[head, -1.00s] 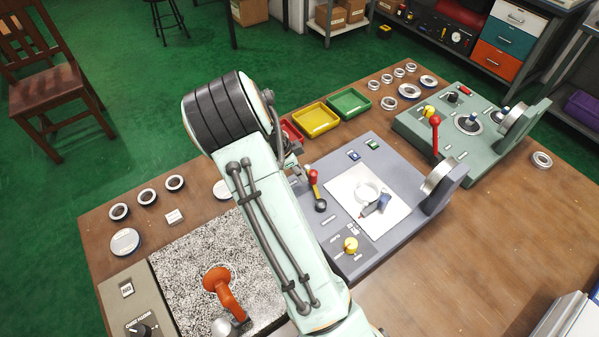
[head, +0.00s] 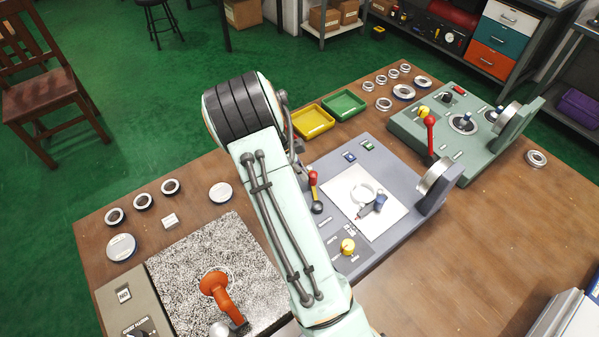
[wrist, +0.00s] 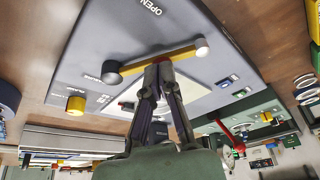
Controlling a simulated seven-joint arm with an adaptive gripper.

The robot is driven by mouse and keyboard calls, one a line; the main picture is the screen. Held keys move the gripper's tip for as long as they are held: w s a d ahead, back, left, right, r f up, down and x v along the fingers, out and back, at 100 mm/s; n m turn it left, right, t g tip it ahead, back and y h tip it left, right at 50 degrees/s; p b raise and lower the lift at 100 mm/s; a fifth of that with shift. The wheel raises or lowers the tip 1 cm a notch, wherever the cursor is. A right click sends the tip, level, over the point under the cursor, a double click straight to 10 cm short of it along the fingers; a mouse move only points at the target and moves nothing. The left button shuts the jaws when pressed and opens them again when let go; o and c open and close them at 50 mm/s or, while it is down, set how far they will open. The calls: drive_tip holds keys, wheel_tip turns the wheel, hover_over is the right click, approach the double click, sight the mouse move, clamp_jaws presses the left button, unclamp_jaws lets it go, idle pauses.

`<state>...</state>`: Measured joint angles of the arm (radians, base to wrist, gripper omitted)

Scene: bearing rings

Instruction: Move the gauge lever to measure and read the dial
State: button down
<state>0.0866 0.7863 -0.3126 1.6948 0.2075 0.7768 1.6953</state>
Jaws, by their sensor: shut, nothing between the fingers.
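The blue-grey gauge station (head: 395,215) stands mid-table in the head view, with a white plate carrying a ring (head: 362,193) and a round dial (head: 435,177) at its right end. Its lever (head: 313,180) has a red top and a black ball end, just right of my arm. In the wrist view a yellow bar (wrist: 180,54) with a dark knob at one end and a pale knob at the other lies across the panel. My gripper (wrist: 158,66) is shut and empty, its tips over or against the bar; contact is unclear. My arm hides it in the head view. The dial reading is illegible.
A green station (head: 465,125) with a red lever stands at the back right. Yellow (head: 311,122) and green (head: 344,104) trays lie behind the blue-grey station. A speckled plate (head: 205,270) with an orange handle is at front left.

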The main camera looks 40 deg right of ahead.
drive_tip(key=d+m, duration=0.1)
drive_tip(key=d+m+g, duration=0.1)
drive_tip(key=m, duration=0.1)
drive_tip(key=shift+s+d+y, duration=0.15)
drive_tip(key=shift+s+y, duration=0.2)
drive_tip(key=shift+y, duration=0.05)
drive_tip(key=m, duration=0.1)
drive_tip(key=s+d+m+y, duration=0.1)
drive_tip(key=m, duration=0.1)
drive_tip(key=shift+d+g, duration=0.2)
drive_tip(key=shift+g, duration=0.1)
drive_tip(key=m, duration=0.1)
drive_tip(key=s+d+m, duration=0.1)
drive_tip(key=shift+m+y, duration=0.3)
drive_tip(key=shift+y, duration=0.1)
drive_tip(key=shift+s+d+m+y, duration=0.3)
drive_tip(key=shift+s+m, duration=0.15)
drive_tip(key=shift+m, duration=0.3)
drive_tip(key=shift+s+d+m+y, duration=0.2)
drive_tip(key=shift+s+m+y, duration=0.15)
drive_tip(key=shift+m, duration=0.4)
drive_tip(key=shift+s, duration=0.1)
drive_tip(key=w, duration=0.4)
drive_tip(key=shift+w, duration=0.25)
drive_tip(key=v, duration=1)
drive_tip(key=shift+a, duration=0.15)
